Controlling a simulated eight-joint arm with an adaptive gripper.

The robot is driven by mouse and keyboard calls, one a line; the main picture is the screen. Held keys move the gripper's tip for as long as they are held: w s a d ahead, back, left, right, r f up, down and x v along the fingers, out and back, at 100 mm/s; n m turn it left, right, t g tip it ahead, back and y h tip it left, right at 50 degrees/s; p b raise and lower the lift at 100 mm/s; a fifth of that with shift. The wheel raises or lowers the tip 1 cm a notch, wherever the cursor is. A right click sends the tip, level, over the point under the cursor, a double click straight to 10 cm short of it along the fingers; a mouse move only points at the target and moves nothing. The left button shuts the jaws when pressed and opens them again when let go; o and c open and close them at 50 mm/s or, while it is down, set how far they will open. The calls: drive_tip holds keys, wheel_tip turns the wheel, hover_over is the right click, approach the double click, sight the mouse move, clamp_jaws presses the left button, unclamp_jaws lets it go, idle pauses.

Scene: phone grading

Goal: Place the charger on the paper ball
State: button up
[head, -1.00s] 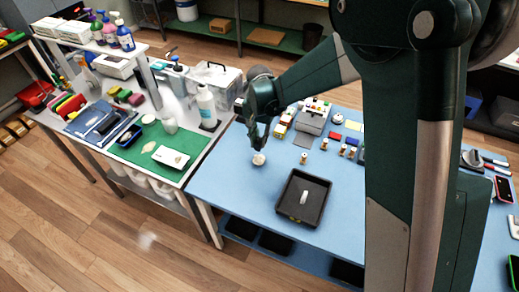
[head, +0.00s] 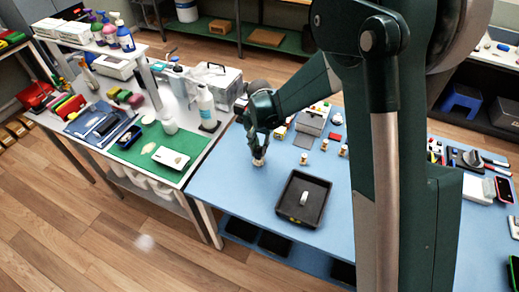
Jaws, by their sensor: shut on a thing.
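My gripper (head: 258,152) is low over the left part of the blue table, pointing down. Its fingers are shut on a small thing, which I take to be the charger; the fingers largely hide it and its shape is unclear. A small pale patch shows right at the fingertips, where the whitish, round paper ball (head: 258,163) lies on the table. The ball is mostly covered by the gripper. I cannot tell whether the held thing touches the ball.
A black tray (head: 285,207) with a small white object (head: 304,198) inside stands to the right, nearer the front. Small pegs (head: 304,158) and a grey box (head: 311,122) stand behind. The left table with a green mat (head: 133,143) is close by.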

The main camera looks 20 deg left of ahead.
sight(260, 148)
drive_tip(key=shift+f, duration=0.2)
drive_tip(key=o, duration=0.9)
drive_tip(key=shift+r, duration=0.2)
wheel_tip(260, 148, up, 12)
drive_tip(key=shift+p, duration=0.3)
idle(0.7)
drive_tip(key=shift+d, duration=0.1)
